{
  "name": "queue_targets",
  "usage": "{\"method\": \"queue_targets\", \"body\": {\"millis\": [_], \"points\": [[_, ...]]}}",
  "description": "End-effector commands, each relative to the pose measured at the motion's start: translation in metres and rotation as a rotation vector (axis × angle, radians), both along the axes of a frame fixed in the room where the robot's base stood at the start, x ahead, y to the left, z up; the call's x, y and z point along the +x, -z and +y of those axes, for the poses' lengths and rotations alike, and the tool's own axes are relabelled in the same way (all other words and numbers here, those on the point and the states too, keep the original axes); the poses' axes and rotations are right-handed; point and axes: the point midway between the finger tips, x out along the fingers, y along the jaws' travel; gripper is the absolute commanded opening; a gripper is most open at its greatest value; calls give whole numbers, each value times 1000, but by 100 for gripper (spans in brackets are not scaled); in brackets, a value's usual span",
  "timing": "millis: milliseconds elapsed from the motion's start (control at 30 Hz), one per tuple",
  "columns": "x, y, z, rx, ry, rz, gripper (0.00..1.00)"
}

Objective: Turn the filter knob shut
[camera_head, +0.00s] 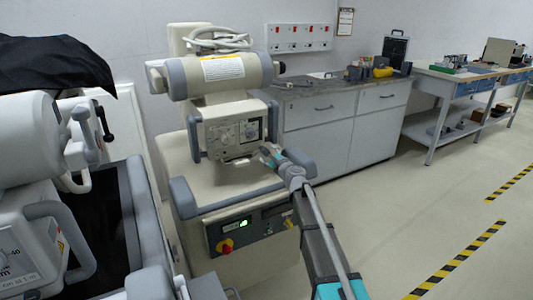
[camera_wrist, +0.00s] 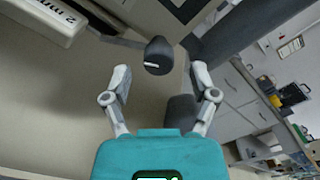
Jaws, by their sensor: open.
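In the wrist view a dark grey knob (camera_wrist: 158,52) with a white pointer line is at the upper middle, by the edge of a grey-framed panel. I take it to be the filter knob. My gripper (camera_wrist: 160,73) is open, with one finger on each side of the knob and a visible gap on both sides. Nothing is held. In the head view my gripper (camera_head: 268,154) is at the lower right of the collimator box (camera_head: 232,134) on the X-ray cart. The knob cannot be made out there, being small or hidden by the gripper.
The tube housing (camera_head: 222,73) is above the box. Grey handles flank the box closely. The cart's control panel (camera_head: 245,230) with a red-and-yellow switch is below. Open floor (camera_head: 400,220) lies to the right, before a cabinet (camera_head: 345,125).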

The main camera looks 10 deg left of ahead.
Motion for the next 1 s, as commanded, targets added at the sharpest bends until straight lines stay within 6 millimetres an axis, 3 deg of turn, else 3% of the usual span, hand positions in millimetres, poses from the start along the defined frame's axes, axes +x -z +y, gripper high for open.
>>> {"method": "queue_targets", "body": {"millis": [500,700,1000], "points": [[-67,0,-45,1,1,2,76],[-78,0,-54,1,-1,2,76],[-80,0,-55,1,-1,2,76]]}}
